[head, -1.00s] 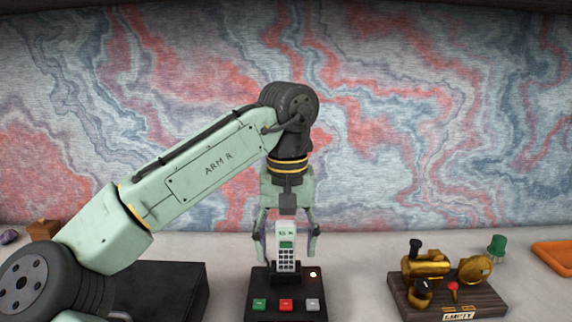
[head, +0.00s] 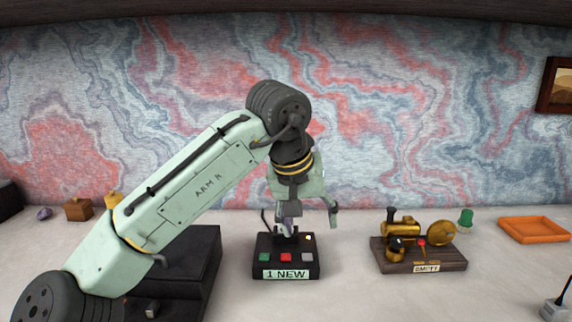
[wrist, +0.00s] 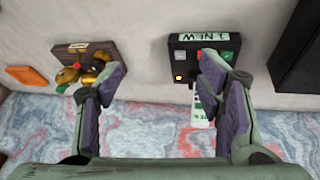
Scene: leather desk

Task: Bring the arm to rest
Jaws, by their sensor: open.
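My gripper (head: 310,222) hangs from the bent arm, tilted, just above and behind the right side of the black phone base (head: 285,269). In the wrist view its two fingers (wrist: 162,72) are spread apart with nothing between them. The base has green, red and grey buttons, a lit yellow lamp and a "1 NEW" display. A pale handset (wrist: 203,112) shows partly in the wrist view, at the base's wall side beside one finger. Whether it is upright in its cradle is unclear; in the head view the finger largely hides that spot.
A brass model (head: 403,228) on a wooden plinth (head: 440,262) marked "EMPTY" stands to the right. Beyond are a green object (head: 466,216) and orange tray (head: 535,230). A black box (head: 190,260) is left, under my arm. A picture (head: 557,86) hangs right.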

